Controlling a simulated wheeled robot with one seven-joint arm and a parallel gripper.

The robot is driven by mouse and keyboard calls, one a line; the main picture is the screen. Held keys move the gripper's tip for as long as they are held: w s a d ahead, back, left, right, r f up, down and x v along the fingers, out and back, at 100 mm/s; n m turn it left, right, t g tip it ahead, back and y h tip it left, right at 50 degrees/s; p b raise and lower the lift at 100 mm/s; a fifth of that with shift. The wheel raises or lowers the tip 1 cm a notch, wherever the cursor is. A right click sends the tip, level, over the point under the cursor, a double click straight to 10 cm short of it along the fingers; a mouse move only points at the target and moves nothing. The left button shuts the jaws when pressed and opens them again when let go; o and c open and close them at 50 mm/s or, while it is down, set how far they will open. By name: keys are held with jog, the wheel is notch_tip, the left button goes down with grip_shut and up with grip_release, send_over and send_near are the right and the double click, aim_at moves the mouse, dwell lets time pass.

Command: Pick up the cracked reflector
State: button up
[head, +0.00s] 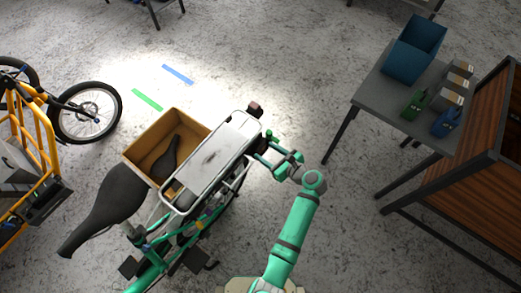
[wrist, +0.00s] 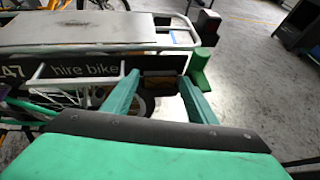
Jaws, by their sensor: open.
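A small dark reddish block (head: 254,108), which looks like the reflector, sits at the rear end of the green bike's rack (head: 214,152). In the wrist view the block (wrist: 207,27) is at the rack's upper right corner. Any crack is too small to tell. My gripper (head: 266,148) is open beside the rack's rear right side, below the block in the head view. In the wrist view its two green fingers (wrist: 160,84) point toward the rack's edge, left of and below the block. No object is visibly held between them.
A brown open box (head: 140,151) holding a dark saddle stands behind the rack, near the bike's own saddle (head: 105,208). A grey table (head: 375,94) with a blue bin (head: 414,48) and small items is at right, beside a wooden cabinet (head: 482,135). Floor between bike and table is clear.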

jog(key=shift+x, duration=0.9)
jog(key=c, duration=0.7)
